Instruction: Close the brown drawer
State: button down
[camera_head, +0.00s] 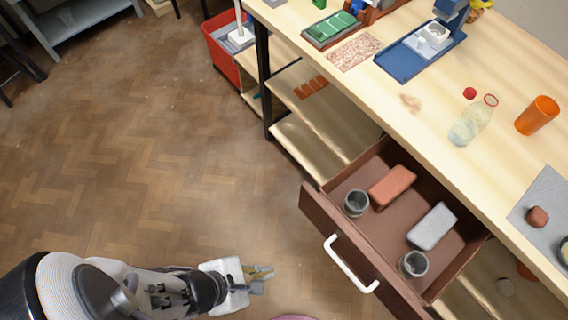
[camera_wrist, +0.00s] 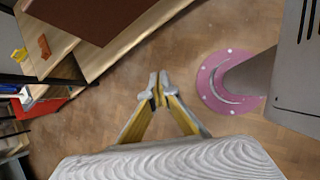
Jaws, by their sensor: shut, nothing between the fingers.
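The brown drawer (camera_head: 318,217) stands pulled out from under the wooden table, with its front facing the lower left. Its white handle (camera_head: 350,266) is on the front panel. Inside lie an orange-brown block (camera_head: 392,187), a light grey block (camera_head: 432,227) and two grey cups, one near the left corner (camera_head: 356,203) and one near the front right (camera_head: 413,264). My gripper (camera_head: 268,272) is shut and empty, over the floor to the left of the handle and apart from it. In the wrist view my gripper (camera_wrist: 158,82) shows its fingertips together, and a brown surface (camera_wrist: 90,15) shows at the top.
The tabletop (camera_head: 400,110) holds a clear bottle (camera_head: 468,127), an orange cup (camera_head: 537,115) and a blue tray (camera_head: 400,62). Shelves (camera_head: 300,150) are open left of the drawer. A red bin (camera_head: 222,55) stands at the table's far end.

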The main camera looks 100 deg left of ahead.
jog(key=w+a+r+n+t+y, duration=0.1)
jog(key=w+a+r+n+y, duration=0.1)
jog(key=r+n, duration=0.3)
notch_tip(320, 180, up, 2)
jog(key=shift+w+a+r+y, duration=0.25)
jog(key=shift+w+y, duration=0.15)
jog(key=shift+w, duration=0.5)
jog(key=shift+f, duration=0.15)
send_near(326, 229)
jog(key=shift+x, duration=2.8)
jog(key=shift+w+a, duration=0.1)
jog(key=shift+w, duration=0.05)
